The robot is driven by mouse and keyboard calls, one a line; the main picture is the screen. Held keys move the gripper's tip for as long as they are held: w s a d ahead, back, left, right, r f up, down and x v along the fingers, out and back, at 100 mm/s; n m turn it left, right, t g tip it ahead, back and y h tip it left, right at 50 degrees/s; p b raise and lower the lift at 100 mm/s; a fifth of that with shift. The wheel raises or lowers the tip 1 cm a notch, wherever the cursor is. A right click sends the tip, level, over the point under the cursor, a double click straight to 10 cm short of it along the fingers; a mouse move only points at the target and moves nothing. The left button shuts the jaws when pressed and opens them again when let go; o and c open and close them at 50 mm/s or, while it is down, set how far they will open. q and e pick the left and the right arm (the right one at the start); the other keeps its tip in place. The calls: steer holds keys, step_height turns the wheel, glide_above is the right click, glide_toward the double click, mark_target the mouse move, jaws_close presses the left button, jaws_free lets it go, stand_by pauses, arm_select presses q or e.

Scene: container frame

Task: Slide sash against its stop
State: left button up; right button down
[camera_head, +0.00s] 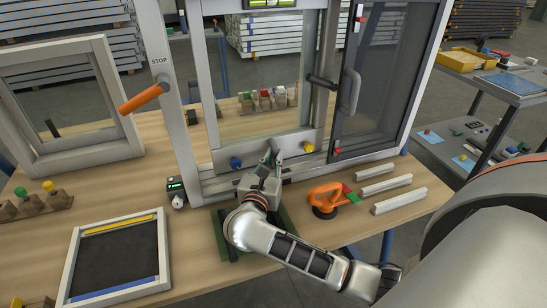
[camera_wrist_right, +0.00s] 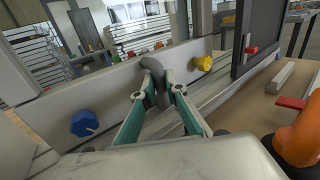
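The sash is a light grey sliding frame with clear glass; its bottom rail (camera_head: 225,160) sits in the light grey window frame (camera_head: 175,95). A STOP label (camera_head: 160,60) is on the frame's left post. My right gripper (camera_head: 270,160) is at the bottom rail's middle. In the right wrist view its green fingers (camera_wrist_right: 157,88) close in on both sides of a curved grey pull (camera_wrist_right: 152,66) on the rail and seem to touch it. A blue knob (camera_head: 235,162) and a yellow knob (camera_head: 308,147) flank the pull. My left gripper is out of view.
An orange lever (camera_head: 143,98) juts from the left post. A dark mesh panel (camera_head: 375,100) fills the right side. An orange suction cup (camera_head: 325,198), white strips (camera_head: 398,200) and a dark framed tray (camera_head: 118,255) lie on the wooden table. A loose frame (camera_head: 75,160) stands left.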

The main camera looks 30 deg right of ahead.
mark_target(292, 142)
steer(key=d, duration=0.2)
steer(key=s+d, duration=0.1)
steer(key=d, duration=0.1)
steer(key=shift+d, duration=0.35)
steer(key=shift+a, duration=0.1)
steer(key=c, duration=2)
jaws_free()
steer(key=shift+s+a+f, duration=0.1)
steer(key=shift+s+a, duration=0.25)
steer(key=shift+a, duration=0.05)
steer(key=v, duration=1.1)
steer(key=shift+s, duration=0.1)
